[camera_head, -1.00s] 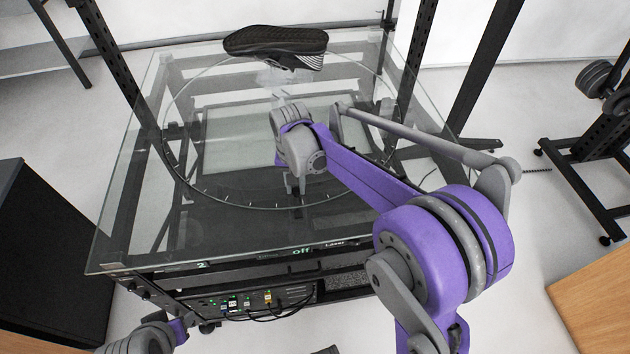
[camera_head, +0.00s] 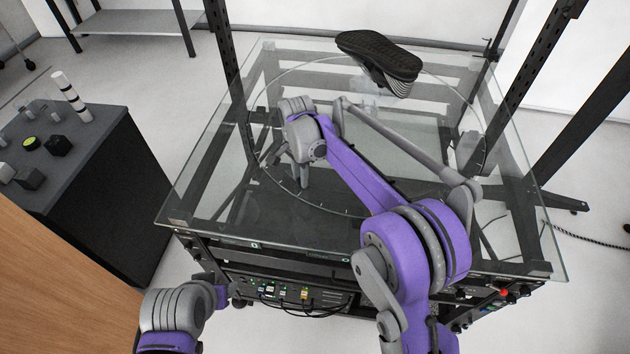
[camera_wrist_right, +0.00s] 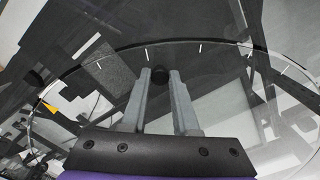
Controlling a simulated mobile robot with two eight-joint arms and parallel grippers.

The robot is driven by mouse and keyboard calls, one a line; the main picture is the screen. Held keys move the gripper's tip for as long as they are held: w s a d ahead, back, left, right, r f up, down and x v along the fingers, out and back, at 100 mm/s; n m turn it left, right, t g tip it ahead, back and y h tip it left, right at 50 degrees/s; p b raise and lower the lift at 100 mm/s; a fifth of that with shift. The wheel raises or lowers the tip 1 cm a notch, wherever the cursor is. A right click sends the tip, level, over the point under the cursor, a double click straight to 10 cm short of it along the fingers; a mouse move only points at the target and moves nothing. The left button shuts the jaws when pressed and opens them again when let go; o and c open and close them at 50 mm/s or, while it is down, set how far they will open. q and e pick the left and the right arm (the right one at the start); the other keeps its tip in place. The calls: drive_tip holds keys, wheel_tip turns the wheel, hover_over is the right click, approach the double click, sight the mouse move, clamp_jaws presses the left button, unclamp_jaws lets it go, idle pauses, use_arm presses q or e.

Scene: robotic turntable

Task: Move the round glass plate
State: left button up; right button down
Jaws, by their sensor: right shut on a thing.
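The round glass plate (camera_head: 335,207) lies on the clear square glass top of a black frame stand, with small white ticks along its rim. It also shows in the wrist view (camera_wrist_right: 225,95). A black shoe (camera_head: 378,56) sits raised above it on a clear support (camera_head: 370,95). My right gripper (camera_head: 303,184) is over the front left part of the plate. My left gripper is not visible; only part of that arm shows.
Black uprights (camera_head: 222,45) rise around the square glass top (camera_head: 195,195). A dark cabinet (camera_head: 90,185) with small items stands at left, beside a wooden panel (camera_head: 60,275). A grey shelf (camera_head: 135,22) is behind. Cables and lit connectors (camera_head: 280,290) are on the stand's front.

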drive_tip(key=shift+w+a+m, duration=0.5)
drive_tip(key=shift+w+a, duration=0.7)
drive_tip(key=shift+a, duration=0.05)
drive_tip(key=c, duration=0.7)
unclamp_jaws()
drive_tip(key=shift+r, duration=0.15)
wheel_tip(320, 180, up, 10)
drive_tip(key=shift+r+p, duration=0.25)
drive_tip(key=shift+p, duration=0.35)
drive_tip(key=shift+d, duration=0.1)
